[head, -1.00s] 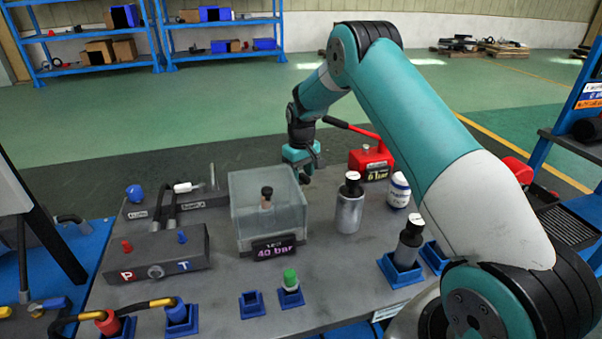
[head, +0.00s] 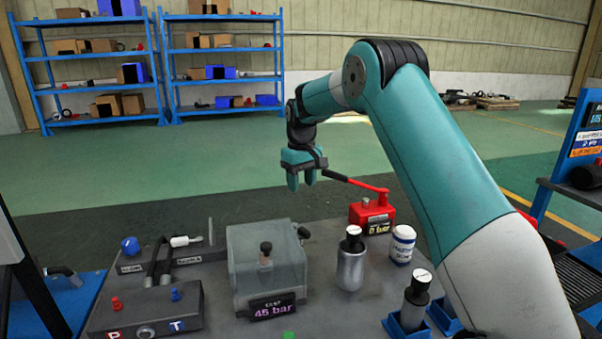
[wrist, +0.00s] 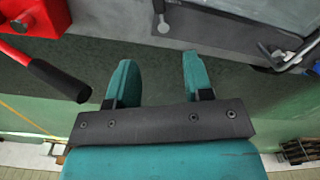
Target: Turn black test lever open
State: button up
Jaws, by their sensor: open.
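A small black handle (head: 304,233) sticks out at the right rear side of the clear box (head: 265,272) in the head view. It looks like the black test lever, but it is too small to tell its exact angle. In the wrist view a thin grey lever-like part (wrist: 163,20) hangs at the top middle; I cannot tell whether it is the same part. My gripper (head: 303,182) is above and behind the clear box, apart from it. In the wrist view my gripper (wrist: 160,70) has its two teal fingers spread with nothing between them.
A red pump (head: 371,217) with a red, black-gripped handle (head: 350,180) stands right of my gripper; the grip lies close to the fingers. A silver bottle (head: 351,265) and a white jar (head: 402,245) stand to the right. The display (head: 272,306) reads 45 bar.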

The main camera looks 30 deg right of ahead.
jog(key=shift+r, duration=1.5)
